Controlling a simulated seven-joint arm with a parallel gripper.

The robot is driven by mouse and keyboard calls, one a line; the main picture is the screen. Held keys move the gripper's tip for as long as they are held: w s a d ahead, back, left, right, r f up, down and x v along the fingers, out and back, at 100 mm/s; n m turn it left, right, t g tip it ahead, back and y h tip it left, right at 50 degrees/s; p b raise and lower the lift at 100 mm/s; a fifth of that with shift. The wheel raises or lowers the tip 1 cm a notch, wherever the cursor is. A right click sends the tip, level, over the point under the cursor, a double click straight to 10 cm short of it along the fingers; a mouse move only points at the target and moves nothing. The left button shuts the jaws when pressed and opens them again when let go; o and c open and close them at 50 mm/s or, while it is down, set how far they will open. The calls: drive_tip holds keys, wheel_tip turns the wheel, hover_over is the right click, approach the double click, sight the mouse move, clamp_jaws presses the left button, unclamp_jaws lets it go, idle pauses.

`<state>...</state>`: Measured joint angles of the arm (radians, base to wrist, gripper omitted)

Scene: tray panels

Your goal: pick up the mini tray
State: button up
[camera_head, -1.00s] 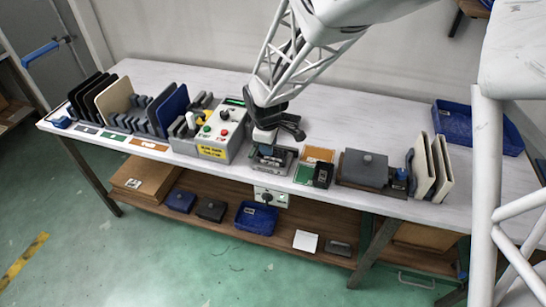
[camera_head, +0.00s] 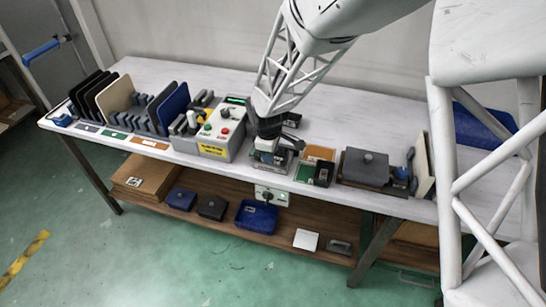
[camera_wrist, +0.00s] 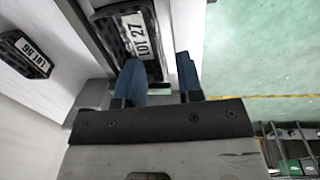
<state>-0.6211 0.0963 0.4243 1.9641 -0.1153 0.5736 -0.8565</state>
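A small black tray (camera_wrist: 130,33) with a white "LOT 27" label lies ahead of the fingers in the wrist view. My gripper (camera_wrist: 160,77) shows two blue fingers with a gap between them. The left finger overlaps the tray's near end and the right finger lies beyond its side, so the tray's right wall appears to run into the gap. I cannot tell whether the fingers touch it. In the head view my gripper (camera_head: 268,158) is low over a grey fixture (camera_head: 284,163) near the table's front edge and hides most of what is there.
A second black tray (camera_wrist: 28,53) labelled "LOT 56" lies to the left in the wrist view. A control box (camera_head: 222,134) stands left of my gripper. A small black upright item (camera_head: 322,174) and a grey box (camera_head: 365,167) are to the right. The table's front edge is close.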

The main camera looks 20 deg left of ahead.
drive_tip(key=shift+w+f, duration=0.2)
drive_tip(key=shift+f, duration=1.45)
clamp_jaws()
